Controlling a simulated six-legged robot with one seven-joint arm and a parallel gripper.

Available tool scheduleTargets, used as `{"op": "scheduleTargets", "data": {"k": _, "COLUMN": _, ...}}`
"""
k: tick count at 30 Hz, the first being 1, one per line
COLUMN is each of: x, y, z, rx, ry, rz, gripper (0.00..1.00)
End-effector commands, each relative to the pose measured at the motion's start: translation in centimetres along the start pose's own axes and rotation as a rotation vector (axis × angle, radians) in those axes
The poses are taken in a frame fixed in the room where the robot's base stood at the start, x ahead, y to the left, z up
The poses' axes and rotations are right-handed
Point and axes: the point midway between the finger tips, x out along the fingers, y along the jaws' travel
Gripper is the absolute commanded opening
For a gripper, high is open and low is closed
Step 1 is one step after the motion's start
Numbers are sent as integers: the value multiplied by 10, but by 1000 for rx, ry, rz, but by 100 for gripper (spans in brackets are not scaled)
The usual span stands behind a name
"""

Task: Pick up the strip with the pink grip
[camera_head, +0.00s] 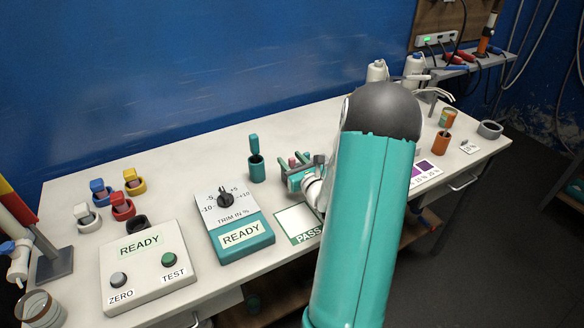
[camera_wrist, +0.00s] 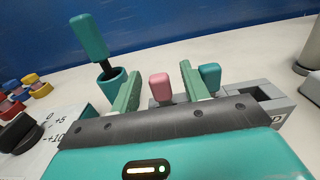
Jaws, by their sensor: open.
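The pink grip (camera_wrist: 160,88) stands upright between the two green fingers of my gripper (camera_wrist: 158,74) in the wrist view, with a gap on each side. My gripper is open. The strip below the pink grip is hidden behind the dark front edge of my gripper. A teal grip (camera_wrist: 209,77) stands just outside the right finger. A grey holder (camera_wrist: 262,93) with an empty slot shows to the right. In the head view the pink grip (camera_head: 293,161) is small, beside my gripper, and my arm covers much of the area.
A teal cup (camera_wrist: 113,86) with a teal-handled tool (camera_wrist: 90,38) stands close to the left of my gripper. The trim box (camera_head: 241,237) and the ready box (camera_head: 145,280) are further left. A PASS pad (camera_head: 297,219) lies in front. Colored holders (camera_head: 122,206) stand at far left.

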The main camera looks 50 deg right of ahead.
Motion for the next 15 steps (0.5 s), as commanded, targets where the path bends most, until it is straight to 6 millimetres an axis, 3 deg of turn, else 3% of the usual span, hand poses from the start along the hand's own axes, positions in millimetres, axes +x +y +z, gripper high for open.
{"op": "scheduleTargets", "data": {"k": 4, "x": 0, "y": 0, "z": 0, "rx": 0, "ry": 0, "rz": 0, "gripper": 45}}
{"op": "scheduleTargets", "data": {"k": 11, "x": 0, "y": 0, "z": 0, "rx": 0, "ry": 0, "rz": 1, "gripper": 2}}
{"op": "scheduleTargets", "data": {"k": 15, "x": 0, "y": 0, "z": 0, "rx": 0, "ry": 0, "rz": 1, "gripper": 0}}
